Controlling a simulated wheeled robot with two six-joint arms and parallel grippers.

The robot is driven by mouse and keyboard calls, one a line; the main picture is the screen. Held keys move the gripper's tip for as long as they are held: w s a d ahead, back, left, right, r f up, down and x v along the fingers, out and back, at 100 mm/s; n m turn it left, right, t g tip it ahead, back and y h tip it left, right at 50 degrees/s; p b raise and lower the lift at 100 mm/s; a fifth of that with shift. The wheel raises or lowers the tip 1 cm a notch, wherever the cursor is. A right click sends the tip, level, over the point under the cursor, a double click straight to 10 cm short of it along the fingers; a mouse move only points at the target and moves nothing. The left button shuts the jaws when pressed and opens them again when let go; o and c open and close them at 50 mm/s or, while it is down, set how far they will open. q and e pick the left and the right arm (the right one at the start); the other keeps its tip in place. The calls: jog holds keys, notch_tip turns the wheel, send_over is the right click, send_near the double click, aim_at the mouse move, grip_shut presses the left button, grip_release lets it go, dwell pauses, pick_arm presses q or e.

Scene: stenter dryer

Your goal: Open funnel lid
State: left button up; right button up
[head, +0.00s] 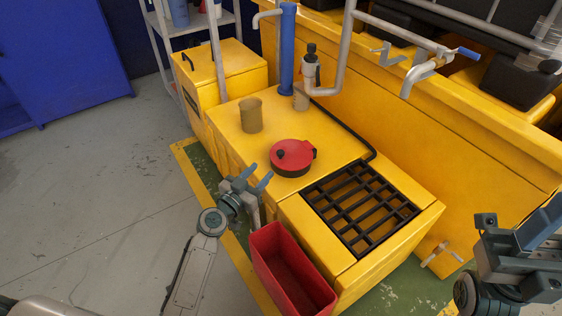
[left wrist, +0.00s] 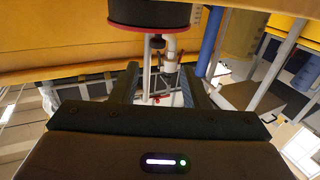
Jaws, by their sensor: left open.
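The funnel lid (head: 292,152) is a round red cover with a small dark knob, and it sits closed on a dark round base on the yellow machine top. My left gripper (head: 257,177) is to the left and front of the lid, apart from it, with its two blue fingers spread and empty. In the left wrist view, which looks upside down, the dark funnel base with its red lid rim (left wrist: 148,25) shows beyond the open left gripper (left wrist: 158,80). My right gripper (head: 543,228) is at the right edge, partly cut off, far from the lid.
A tan cup (head: 251,115) and a blue pipe (head: 287,50) stand behind the lid. A black grate (head: 361,207) lies to its right. A red open bin (head: 290,275) hangs at the front, near my left gripper. Open floor lies left.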

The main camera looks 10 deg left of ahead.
aim_at(278, 155)
pick_arm(q)
jog(key=x, duration=1)
jog(key=shift+w+d+f, duration=0.1)
jog(key=shift+w+d, duration=0.2)
jog(key=shift+d, duration=0.05)
jog(key=shift+c, duration=0.2)
grip_shut()
